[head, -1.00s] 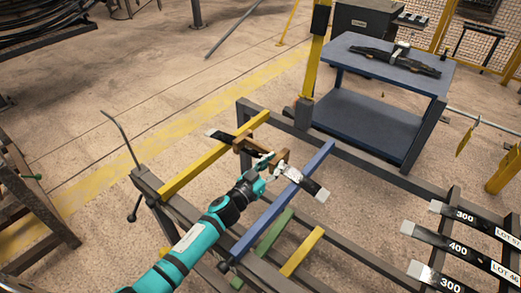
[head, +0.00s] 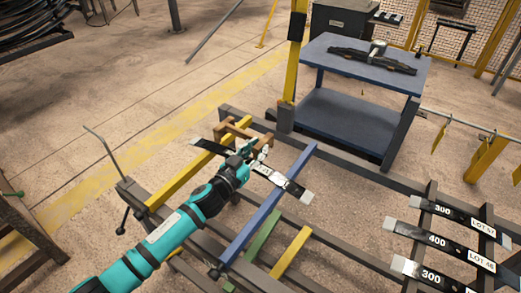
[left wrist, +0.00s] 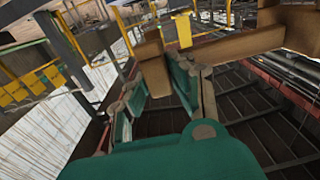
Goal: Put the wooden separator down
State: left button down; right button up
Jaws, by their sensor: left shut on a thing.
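The wooden separator (head: 240,131) is a brown H-shaped piece near the far end of the yellow bar in the head view. My left gripper (head: 254,153) is shut on its near side. In the left wrist view, a wooden leg of the separator (left wrist: 152,68) sits between the fingers of the gripper (left wrist: 165,75). Its long wooden bar crosses the top right. A black leaf spring (head: 264,173) with pale ends lies across the yellow bar (head: 180,186) and blue bar (head: 270,208), partly hidden under my gripper. Whether the separator touches the rack is unclear. My right gripper is not in view.
A blue table (head: 350,112) with a dark spring assembly (head: 373,59) stands behind the rack. Labelled leaf springs (head: 440,242) lie on rails at the right. A green bar (head: 263,236) and short yellow bar (head: 291,252) are nearer. A bent rod (head: 100,143) rises at left.

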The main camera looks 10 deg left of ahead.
pick_arm(q)
jog(key=shift+r, duration=0.65)
jog(key=s+d+f, duration=0.1)
jog(key=s+d, duration=0.3)
jog(key=s, duration=0.9)
jog(key=s+a+r+n+y, duration=0.2)
jog(key=s+a+y, duration=0.1)
jog(key=s, duration=0.3)
jog(key=s+a+r+n+t+y, duration=0.1)
jog(key=s+a+r+n+y, duration=0.1)
jog(key=s, duration=0.5)
jog(key=a+y, duration=0.1)
jog(key=a, duration=0.1)
jog(key=shift+s+a, duration=0.25)
jog(key=shift+a, duration=0.05)
